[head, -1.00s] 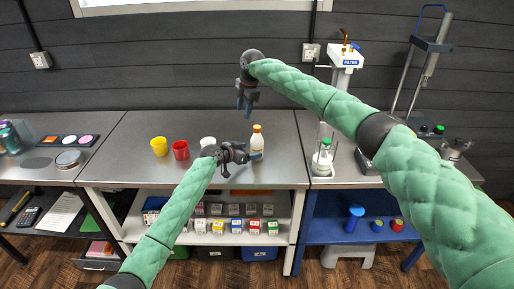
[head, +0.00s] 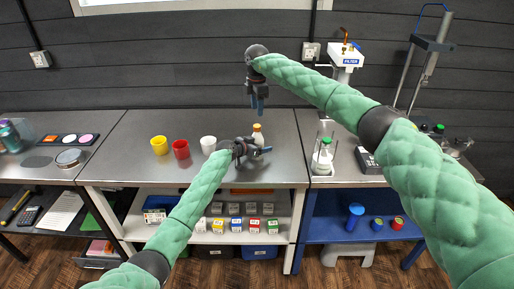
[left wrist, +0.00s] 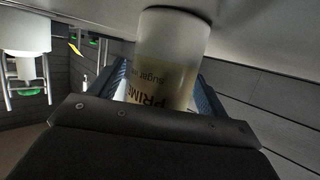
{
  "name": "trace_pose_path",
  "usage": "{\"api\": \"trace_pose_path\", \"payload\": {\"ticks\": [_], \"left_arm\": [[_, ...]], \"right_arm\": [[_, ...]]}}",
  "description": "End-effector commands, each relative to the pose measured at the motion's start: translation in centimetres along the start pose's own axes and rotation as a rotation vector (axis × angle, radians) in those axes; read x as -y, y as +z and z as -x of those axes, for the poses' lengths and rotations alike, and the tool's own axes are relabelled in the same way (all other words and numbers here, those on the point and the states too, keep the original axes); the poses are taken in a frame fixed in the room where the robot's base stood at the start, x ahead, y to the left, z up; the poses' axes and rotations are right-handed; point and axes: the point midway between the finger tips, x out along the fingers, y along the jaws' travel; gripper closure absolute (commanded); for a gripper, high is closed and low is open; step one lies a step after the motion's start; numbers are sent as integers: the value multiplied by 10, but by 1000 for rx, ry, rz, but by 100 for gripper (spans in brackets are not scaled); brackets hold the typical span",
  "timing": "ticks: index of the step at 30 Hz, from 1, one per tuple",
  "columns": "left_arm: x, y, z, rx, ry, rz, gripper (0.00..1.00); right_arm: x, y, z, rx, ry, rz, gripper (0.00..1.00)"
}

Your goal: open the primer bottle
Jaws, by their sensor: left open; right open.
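The primer bottle (head: 258,138) stands upright on the steel bench with its orange cap (head: 257,127) on. In the left wrist view its pale body with printed label (left wrist: 165,72) lies between my blue fingers. My left gripper (head: 262,151) is open, reaching in from the front around the lower part of the bottle, which it hides in the head view. I cannot tell whether the fingers touch it. My right gripper (head: 258,108) is open and points down above the bottle's cap, apart from it.
Yellow (head: 159,145), red (head: 181,149) and white (head: 208,144) cups stand left of the bottle. A filter unit (head: 346,55) and a white-bodied flask with green cap (head: 322,157) are to the right. The bench's left front is clear.

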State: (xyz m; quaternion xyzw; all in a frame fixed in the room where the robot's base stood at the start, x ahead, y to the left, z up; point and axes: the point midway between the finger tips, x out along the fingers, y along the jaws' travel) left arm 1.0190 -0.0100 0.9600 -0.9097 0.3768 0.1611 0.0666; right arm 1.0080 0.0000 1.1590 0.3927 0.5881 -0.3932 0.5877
Motion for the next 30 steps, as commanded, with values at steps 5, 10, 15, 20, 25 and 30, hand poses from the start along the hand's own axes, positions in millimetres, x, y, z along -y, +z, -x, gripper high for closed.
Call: {"api": "trace_pose_path", "payload": {"ticks": [5, 10, 15, 20, 25, 30], "left_arm": [[0, 0, -3, 0, 0, 0, 24], [0, 0, -2, 0, 0, 0, 28], [0, 0, -2, 0, 0, 0, 61], [0, 0, -2, 0, 0, 0, 92], [0, 0, -2, 0, 0, 0, 100], [0, 0, -2, 0, 0, 0, 100]], "right_arm": [[0, 0, 0, 0, 0, 0, 55], [0, 0, 0, 0, 0, 0, 55], [0, 0, 0, 0, 0, 0, 55], [0, 0, 0, 0, 0, 0, 55], [2, -2, -8, -4, -7, 2, 55], [1, -16, -16, -51, -4, -4, 55]]}}
